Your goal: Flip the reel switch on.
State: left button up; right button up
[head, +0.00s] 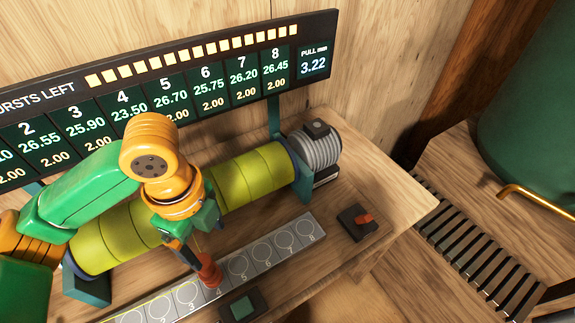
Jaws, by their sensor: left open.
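The reel is a long yellow-green drum (255,172) on the wooden bench, with a grey ribbed motor (318,150) at its right end. A small black switch box (352,228) sits on the bench at the right, with an orange-red lever (364,218) on top, leaning to the right. My left gripper (193,252) points down in front of the drum, well left of the switch and apart from it. It is open. A red ribbed piece (209,270) shows beside its fingertips; I cannot tell whether they touch. My left arm hides part of the drum. My right gripper is not in view.
A grey numbered strip (305,228) with circles runs along the bench front. A black box with a green button (242,307) stands before it. A dark scoreboard (205,80) stands behind the reel. Bare bench surrounds the switch. A slatted rack (470,245) and green tank (530,110) are right.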

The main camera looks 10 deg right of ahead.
aim_at(364, 218)
jog(key=z, duration=1.05)
